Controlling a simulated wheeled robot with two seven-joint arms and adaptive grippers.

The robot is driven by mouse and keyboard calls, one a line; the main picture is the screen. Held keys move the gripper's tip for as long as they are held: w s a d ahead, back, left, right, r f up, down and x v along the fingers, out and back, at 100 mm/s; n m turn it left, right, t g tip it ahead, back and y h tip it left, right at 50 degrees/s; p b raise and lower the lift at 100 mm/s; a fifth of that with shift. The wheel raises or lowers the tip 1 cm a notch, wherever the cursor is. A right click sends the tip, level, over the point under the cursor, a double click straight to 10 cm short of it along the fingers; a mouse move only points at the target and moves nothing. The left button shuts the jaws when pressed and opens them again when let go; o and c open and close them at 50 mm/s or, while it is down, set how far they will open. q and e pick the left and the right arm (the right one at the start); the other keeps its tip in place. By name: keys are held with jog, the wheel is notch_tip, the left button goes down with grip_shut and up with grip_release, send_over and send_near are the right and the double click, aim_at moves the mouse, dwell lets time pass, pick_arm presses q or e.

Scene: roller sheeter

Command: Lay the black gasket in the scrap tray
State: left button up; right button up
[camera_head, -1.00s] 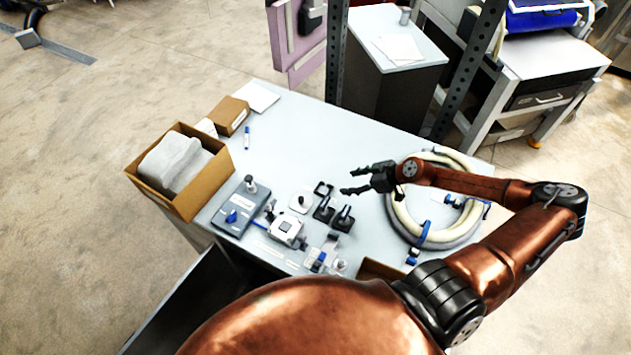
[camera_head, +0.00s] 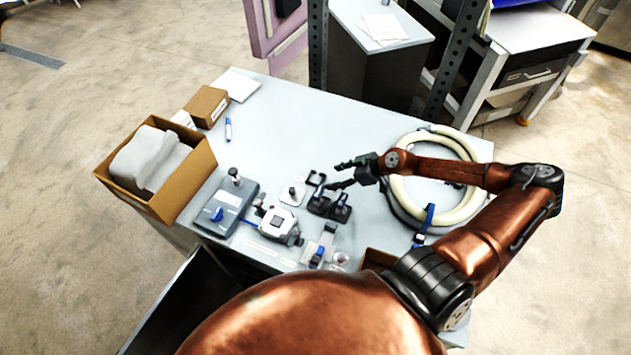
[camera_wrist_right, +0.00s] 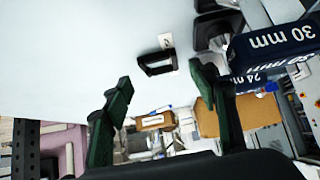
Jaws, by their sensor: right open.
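The black gasket (camera_head: 317,173) is a small square black frame lying flat on the grey-white table, beside a small white label. It also shows in the right wrist view (camera_wrist_right: 157,71), between and beyond my fingertips. My right gripper (camera_head: 334,175) is open and empty, its fingers pointing left, just right of the gasket and apart from it. Both dark green fingers show in the right wrist view (camera_wrist_right: 160,78). A low brown tray (camera_head: 376,258) at the table's front edge is mostly hidden by my arm; I cannot tell if it is the scrap tray. My left gripper is out of view.
A coiled hose (camera_head: 458,214) lies under my right forearm. A grey device (camera_head: 222,208) and an open cardboard box (camera_head: 186,190) are at left. The table's back middle is clear.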

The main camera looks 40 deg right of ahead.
jog(key=shift+x, duration=0.8)
jog(key=shift+w+a+f, duration=0.2)
jog(key=shift+w+a, duration=0.05)
jog(key=shift+w, duration=0.3)
jog(key=x, duration=0.4)
jog(key=shift+w+r, duration=0.3)
jog(key=shift+w, duration=0.05)
jog(key=shift+w+a+f, duration=0.1)
jog(key=shift+f, duration=0.15)
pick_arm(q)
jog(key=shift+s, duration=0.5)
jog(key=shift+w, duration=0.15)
pick_arm(e)
jog(key=c, duration=0.9)
jog(key=shift+r, duration=0.15)
jog(key=shift+c, duration=0.2)
